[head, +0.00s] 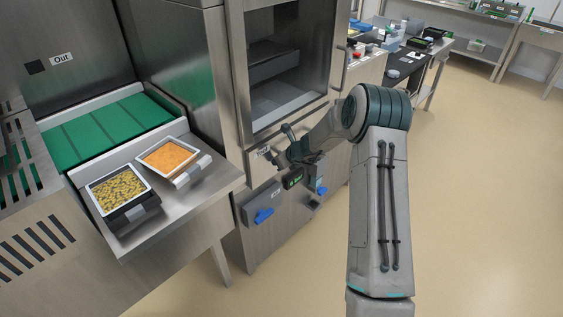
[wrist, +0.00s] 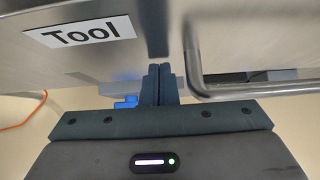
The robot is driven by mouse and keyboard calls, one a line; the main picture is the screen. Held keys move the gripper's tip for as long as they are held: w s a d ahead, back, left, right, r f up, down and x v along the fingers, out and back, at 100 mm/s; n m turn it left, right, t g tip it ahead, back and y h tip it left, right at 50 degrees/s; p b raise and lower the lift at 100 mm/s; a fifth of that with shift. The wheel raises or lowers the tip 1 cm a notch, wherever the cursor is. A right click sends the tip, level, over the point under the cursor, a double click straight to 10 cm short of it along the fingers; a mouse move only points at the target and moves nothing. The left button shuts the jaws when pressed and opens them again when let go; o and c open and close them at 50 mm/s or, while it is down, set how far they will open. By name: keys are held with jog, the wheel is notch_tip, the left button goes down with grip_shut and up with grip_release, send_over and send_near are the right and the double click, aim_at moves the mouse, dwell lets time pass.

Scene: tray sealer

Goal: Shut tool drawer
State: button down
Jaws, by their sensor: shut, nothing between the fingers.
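The tool drawer is low in the steel machine, below its windowed chamber. Its front (wrist: 30,65) carries a "Tool" label (wrist: 80,32) at the upper left of the wrist view. A bent metal bar handle (wrist: 250,92) shows at the right there. My gripper (wrist: 159,82) has its fingers together and empty, pointing at the steel front between label and handle. Contact cannot be told. In the head view my gripper (head: 272,157) is at the drawer's level, and my wrist hides much of the front. How far the drawer stands out is unclear.
Blue handles (head: 264,216) sit low on the machine. At the left, a steel shelf (head: 205,190) bears a tray of orange food (head: 168,157) and a tray of yellow-green food (head: 120,188), beside a green conveyor (head: 110,128). The floor (head: 480,210) at the right is clear.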

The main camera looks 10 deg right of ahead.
jog(key=shift+w+a+r, duration=0.15)
jog(key=shift+a+r, duration=0.1)
jog(key=shift+a, duration=0.15)
jog(key=shift+d, duration=0.15)
